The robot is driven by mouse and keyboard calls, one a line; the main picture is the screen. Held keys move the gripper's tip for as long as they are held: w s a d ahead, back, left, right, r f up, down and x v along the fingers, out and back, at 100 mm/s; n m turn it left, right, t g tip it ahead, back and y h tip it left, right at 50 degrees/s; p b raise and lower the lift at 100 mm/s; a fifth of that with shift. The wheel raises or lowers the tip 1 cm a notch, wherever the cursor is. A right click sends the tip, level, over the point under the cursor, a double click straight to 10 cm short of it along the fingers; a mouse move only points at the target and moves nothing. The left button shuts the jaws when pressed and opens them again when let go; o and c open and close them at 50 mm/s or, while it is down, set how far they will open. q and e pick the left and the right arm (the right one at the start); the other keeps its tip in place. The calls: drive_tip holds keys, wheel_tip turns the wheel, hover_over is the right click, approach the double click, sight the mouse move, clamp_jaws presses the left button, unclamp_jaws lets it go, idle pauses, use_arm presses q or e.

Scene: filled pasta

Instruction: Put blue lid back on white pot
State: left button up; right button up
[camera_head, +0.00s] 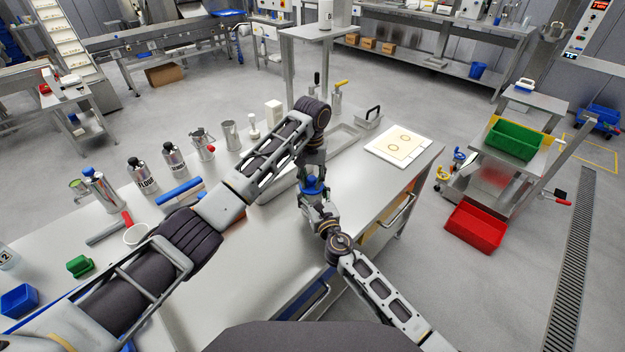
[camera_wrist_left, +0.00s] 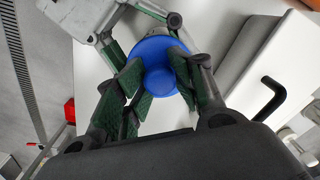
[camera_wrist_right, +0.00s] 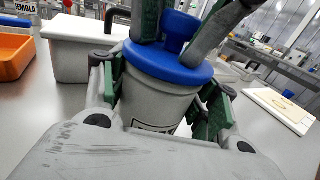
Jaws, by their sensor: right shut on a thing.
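The white pot (camera_wrist_right: 155,98) stands upright between my right gripper's fingers (camera_wrist_right: 160,100), which are shut on its sides. The blue lid (camera_wrist_right: 170,66) lies on the pot's top, looking level, with its knob up; whether it is fully seated is hard to tell. In the head view the lid (camera_head: 313,187) is partly hidden by my left gripper (camera_head: 312,178). In the left wrist view the left fingers (camera_wrist_left: 161,78) point down at the lid (camera_wrist_left: 158,50), one each side of the knob (camera_wrist_left: 160,82), apparently open with small gaps.
A white container (camera_wrist_right: 85,48) stands close behind the pot. A white board (camera_head: 398,145) lies at the table's right end. Several canisters, including a flour one (camera_head: 143,177), and a blue bin (camera_head: 20,300) are on the left. The front middle of the table (camera_head: 250,255) is clear.

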use_arm(q)
drive_tip(key=shift+d+r, duration=0.1)
drive_tip(key=shift+r, duration=1.6)
use_arm(e)
drive_tip(key=shift+d, duration=0.1)
drive_tip(key=shift+w, duration=0.1)
use_arm(q)
drive_tip(key=c, duration=0.4)
drive_tip(key=shift+f, duration=0.4)
drive_tip(key=shift+r, duration=2.05)
use_arm(e)
drive_tip(key=o, duration=1.5)
